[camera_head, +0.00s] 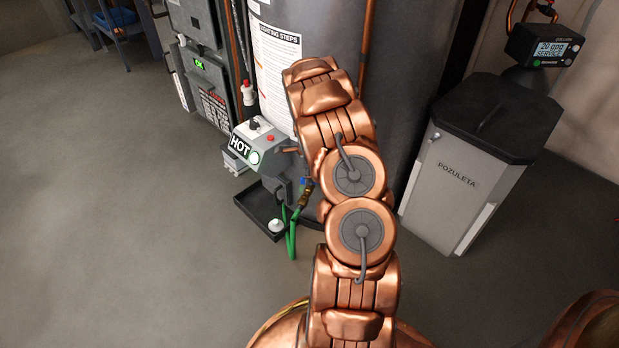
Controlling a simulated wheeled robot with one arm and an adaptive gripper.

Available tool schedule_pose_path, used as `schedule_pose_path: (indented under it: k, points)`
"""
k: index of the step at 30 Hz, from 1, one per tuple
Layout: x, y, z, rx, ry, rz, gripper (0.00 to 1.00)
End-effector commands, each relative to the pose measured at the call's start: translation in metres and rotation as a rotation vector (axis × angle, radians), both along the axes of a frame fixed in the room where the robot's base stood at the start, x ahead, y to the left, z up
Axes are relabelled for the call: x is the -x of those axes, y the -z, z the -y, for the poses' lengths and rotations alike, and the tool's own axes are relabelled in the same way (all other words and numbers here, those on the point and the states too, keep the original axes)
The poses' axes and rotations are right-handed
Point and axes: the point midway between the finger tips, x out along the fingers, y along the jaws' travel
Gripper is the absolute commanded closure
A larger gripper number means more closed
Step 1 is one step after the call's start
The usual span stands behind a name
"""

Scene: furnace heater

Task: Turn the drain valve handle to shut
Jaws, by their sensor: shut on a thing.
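The drain valve (306,194) is a small brass fitting low on the front of the grey water heater tank (400,60). A small blue part (303,181) shows beside it, perhaps its handle. A green hose (292,232) hangs down from the valve. My copper arm stands in front of the tank and covers the area just right of the valve. My gripper is hidden behind the arm links, so its fingers and their contact with the handle cannot be seen. The handle's angle is too small and covered to tell.
A grey control box marked HOT (250,148) sits above the valve. A grey Pozuleta bin (465,170) stands at right, and a grey cabinet (205,80) at left. The floor at left is clear.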

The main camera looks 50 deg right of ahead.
Motion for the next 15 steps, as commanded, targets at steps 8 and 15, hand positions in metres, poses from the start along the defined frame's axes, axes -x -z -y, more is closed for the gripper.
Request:
schedule_pose_path:
  k: [8, 15]
  points:
    - [0.0001, 0.0002, 0.0, 0.0, 0.019, 0.0, 1.0]
    - [0.0002, 0.0005, -0.0001, -0.001, 0.241, -0.001, 1.0]
